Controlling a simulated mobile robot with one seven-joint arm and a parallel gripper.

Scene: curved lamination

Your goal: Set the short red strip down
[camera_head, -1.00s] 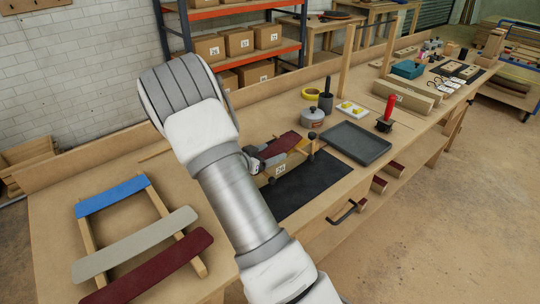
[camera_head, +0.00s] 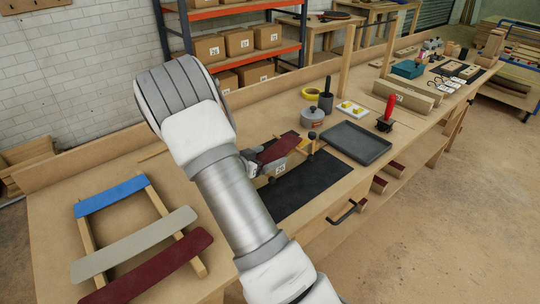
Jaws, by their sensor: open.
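The short red strip (camera_head: 280,149) lies slanted at the wooden block with a number label (camera_head: 280,170), over the black mat. My gripper (camera_head: 256,163) is at the strip's left end, partly hidden behind my arm. Its jaws are open. I cannot tell whether the fingers touch the strip, or exactly what the strip rests on. A longer dark red strip (camera_head: 148,266), a grey strip (camera_head: 135,234) and a blue strip (camera_head: 112,195) lie across two wooden rails at the left.
A black mat (camera_head: 300,192) lies under the block. Bare bench lies around the rails.

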